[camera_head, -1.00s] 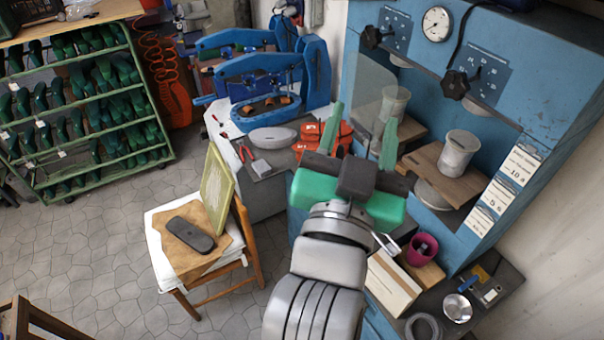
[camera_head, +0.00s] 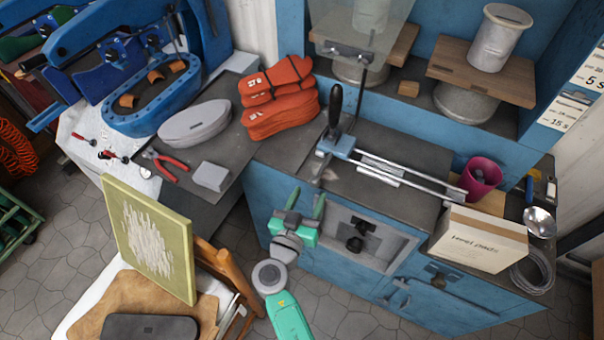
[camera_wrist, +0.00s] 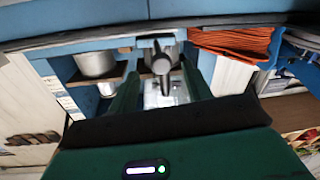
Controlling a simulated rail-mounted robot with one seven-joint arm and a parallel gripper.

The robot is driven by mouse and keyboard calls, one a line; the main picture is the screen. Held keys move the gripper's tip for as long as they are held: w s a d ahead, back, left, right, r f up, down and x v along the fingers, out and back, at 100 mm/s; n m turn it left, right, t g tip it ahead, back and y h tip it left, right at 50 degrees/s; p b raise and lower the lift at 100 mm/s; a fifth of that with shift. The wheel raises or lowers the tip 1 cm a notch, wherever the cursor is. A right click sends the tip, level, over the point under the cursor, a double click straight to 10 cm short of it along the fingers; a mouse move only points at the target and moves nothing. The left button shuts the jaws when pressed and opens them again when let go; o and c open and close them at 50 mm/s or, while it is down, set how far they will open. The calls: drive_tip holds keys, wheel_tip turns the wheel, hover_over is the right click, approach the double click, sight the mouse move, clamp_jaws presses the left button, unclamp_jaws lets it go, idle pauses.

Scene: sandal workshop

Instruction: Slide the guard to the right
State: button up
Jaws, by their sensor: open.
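The guard is a clear panel (camera_head: 362,28) in front of the blue press, at the left bay. A bracket and dark rod join it to a metal slide block (camera_head: 337,146) with an upright black handle (camera_head: 335,103). The block sits at the left end of two steel rails (camera_head: 400,173) that run right along the bench. My gripper (camera_head: 307,203) is open and empty, in front of the cabinet, below and left of the block and apart from it. In the wrist view, the handle (camera_wrist: 161,56) shows ahead between my fingers.
A cardboard box (camera_head: 478,240) and a pink cup (camera_head: 481,176) stand by the rails' right end. Stacked orange pieces (camera_head: 278,98) lie left of the block. A chair with a green-framed screen (camera_head: 150,240) stands left. The bench between the block and box is clear besides the rails.

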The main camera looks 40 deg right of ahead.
sight(317, 175)
drive_tip(key=b+x, duration=0.1)
drive_tip(key=x, duration=0.6)
drive_tip(key=shift+w+d, duration=0.15)
drive_tip(key=shift+d, duration=0.05)
drive_tip(key=shift+c, duration=0.4)
clamp_jaws()
